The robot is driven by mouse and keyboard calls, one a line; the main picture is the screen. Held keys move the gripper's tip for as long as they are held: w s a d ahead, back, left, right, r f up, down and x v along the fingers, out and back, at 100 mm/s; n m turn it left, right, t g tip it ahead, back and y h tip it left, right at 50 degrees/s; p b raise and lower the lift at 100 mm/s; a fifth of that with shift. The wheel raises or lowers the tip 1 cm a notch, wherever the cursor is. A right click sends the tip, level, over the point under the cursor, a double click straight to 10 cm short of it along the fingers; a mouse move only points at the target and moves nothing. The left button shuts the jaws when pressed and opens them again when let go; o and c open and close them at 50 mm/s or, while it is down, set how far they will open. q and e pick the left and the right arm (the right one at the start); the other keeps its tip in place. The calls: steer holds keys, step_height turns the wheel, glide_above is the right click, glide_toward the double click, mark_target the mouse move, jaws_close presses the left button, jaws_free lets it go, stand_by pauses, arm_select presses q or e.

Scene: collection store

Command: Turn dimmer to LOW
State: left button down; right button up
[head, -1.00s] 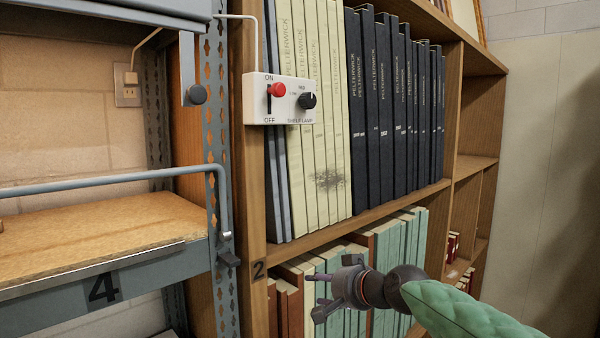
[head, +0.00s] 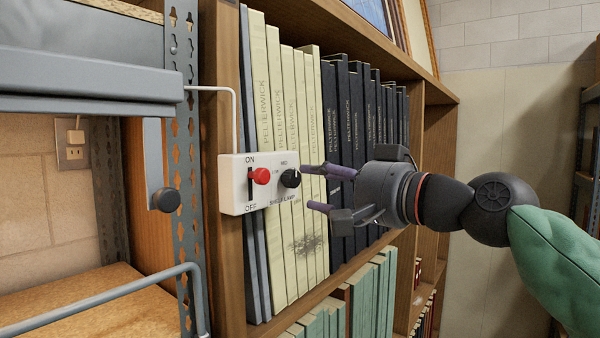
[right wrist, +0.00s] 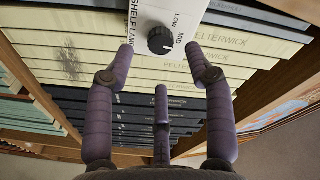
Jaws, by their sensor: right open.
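The white shelf-lamp box (head: 260,182) is fixed to the wooden shelf upright. It carries a red-knobbed ON/OFF lever (head: 261,176), set near the ON end, and a black dimmer knob (head: 290,178). In the right wrist view the knob (right wrist: 161,40) shows a pale pointer mark that seems to face near MID; LOW is printed beside MID. My right gripper (head: 312,187) is open and empty, its fingers pointing at the knob from the right. In the wrist view the knob lies ahead, between the fingertips, with no clear contact. My left gripper is not in view.
Cream volumes (head: 290,120) and dark blue volumes (head: 350,130) stand right behind the box and gripper. A grey metal rack (head: 90,85) with a dark round knob (head: 166,199) and a rail (head: 100,300) stands at the left. A white cable (head: 235,110) runs to the box.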

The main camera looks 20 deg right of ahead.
mark_target(295, 180)
steer(key=shift+p+x, duration=0.7)
steer(key=shift+x, duration=1.95)
jaws_close()
